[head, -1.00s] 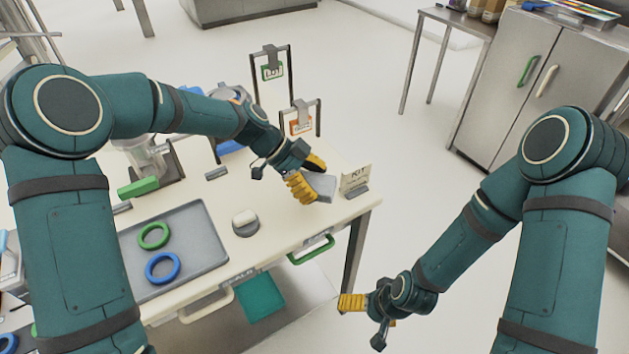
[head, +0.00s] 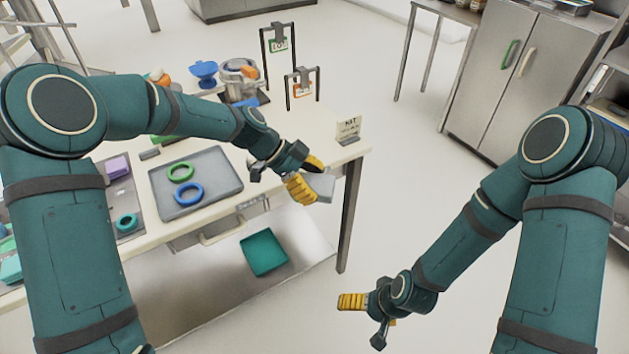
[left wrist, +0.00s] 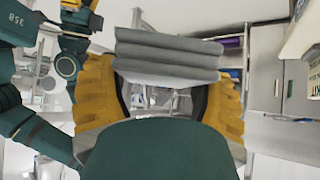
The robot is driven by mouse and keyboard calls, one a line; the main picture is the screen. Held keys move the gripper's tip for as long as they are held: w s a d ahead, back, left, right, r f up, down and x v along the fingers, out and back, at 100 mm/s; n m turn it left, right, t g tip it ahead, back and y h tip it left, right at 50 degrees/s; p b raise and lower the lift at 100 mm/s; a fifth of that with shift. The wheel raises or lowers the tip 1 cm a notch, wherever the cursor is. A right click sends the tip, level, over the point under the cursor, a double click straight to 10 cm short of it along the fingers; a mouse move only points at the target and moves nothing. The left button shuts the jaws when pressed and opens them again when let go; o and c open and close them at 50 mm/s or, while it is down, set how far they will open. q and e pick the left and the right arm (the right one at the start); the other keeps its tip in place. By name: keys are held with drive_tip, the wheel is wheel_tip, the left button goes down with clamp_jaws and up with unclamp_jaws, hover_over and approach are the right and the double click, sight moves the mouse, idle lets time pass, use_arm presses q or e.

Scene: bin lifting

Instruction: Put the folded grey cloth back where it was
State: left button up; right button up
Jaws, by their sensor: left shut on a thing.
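The folded grey cloth (head: 322,184) is in my left gripper (head: 310,178), out over the front right edge of the table in the head view. In the left wrist view the folded grey cloth (left wrist: 168,58) shows as several stacked layers between the yellow fingers of my left gripper (left wrist: 165,85). My right gripper (head: 352,301) hangs low over the floor, right of the table. It is seen from the side, and whether its fingers are apart is hidden.
A grey tray (head: 225,186) on the table (head: 140,232) holds a green ring (head: 180,164) and a blue ring (head: 188,203). A KIT sign (head: 348,130) stands at the table's right end. A teal bin (head: 264,252) sits on the lower shelf. Floor to the right is open.

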use_arm(q)
drive_tip(key=s+a+f+n+t+y, duration=0.3)
drive_tip(key=a+f+n+t+y, duration=0.6)
drive_tip(key=a+f+n, duration=0.5)
wheel_tip(320, 180, down, 4)
drive_tip(key=n+t, duration=0.1)
drive_tip(key=n, duration=0.4)
drive_tip(key=shift+s, duration=0.15)
